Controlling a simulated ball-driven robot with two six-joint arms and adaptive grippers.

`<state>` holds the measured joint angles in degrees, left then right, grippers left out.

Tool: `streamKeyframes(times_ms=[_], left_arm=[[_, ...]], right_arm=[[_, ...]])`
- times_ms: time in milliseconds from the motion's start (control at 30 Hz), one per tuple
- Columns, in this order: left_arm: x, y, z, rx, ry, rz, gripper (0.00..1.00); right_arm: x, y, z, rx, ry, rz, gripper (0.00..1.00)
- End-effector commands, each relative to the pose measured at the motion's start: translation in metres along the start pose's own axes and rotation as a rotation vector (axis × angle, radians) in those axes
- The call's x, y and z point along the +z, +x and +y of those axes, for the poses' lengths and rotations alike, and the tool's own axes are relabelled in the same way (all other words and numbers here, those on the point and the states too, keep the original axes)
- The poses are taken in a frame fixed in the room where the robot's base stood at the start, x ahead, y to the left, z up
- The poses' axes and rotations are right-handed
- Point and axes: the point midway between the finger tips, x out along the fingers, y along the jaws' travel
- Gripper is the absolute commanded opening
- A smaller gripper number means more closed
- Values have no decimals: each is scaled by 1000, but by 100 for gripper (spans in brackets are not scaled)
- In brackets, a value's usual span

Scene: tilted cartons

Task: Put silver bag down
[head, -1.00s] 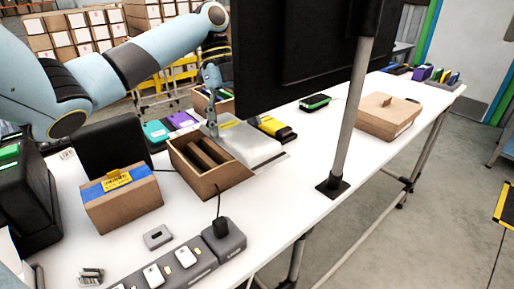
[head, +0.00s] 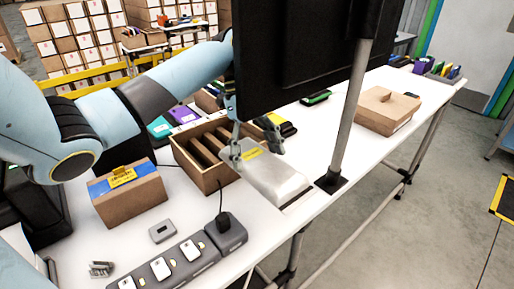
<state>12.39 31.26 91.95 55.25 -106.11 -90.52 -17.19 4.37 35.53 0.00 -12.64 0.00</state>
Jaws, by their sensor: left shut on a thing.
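The silver bag (head: 279,181) is a flat, pale grey pack with a yellow label, at the middle of the head view. It lies just right of the open brown carton with dividers (head: 208,180), low over the white table or on it; I cannot tell whether it touches. My left gripper (head: 253,150) is shut on the bag's far end, with a finger showing on each side of the label. The monitor hides part of the wrist above. My right gripper is not in view.
A black monitor (head: 300,70) on a grey pole (head: 350,110) stands close right of the bag. A taped carton (head: 128,195) and a power strip (head: 190,262) are at the left and front. The table's front edge is near the bag.

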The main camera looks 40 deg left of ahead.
Motion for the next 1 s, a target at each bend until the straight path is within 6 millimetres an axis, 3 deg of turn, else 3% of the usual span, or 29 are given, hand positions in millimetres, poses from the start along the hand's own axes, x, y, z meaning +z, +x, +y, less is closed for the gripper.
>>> streamKeyframes(times_ms=[467,500,600,1000], left_arm=[[5,10,0,-1,0,-1,45],[5,11,0,0,-1,-1,84],[5,10,0,0,-1,0,97],[1,2,0,-1,1,-1,100]], right_arm=[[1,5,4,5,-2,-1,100],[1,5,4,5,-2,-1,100],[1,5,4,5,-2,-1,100],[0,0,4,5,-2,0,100]])
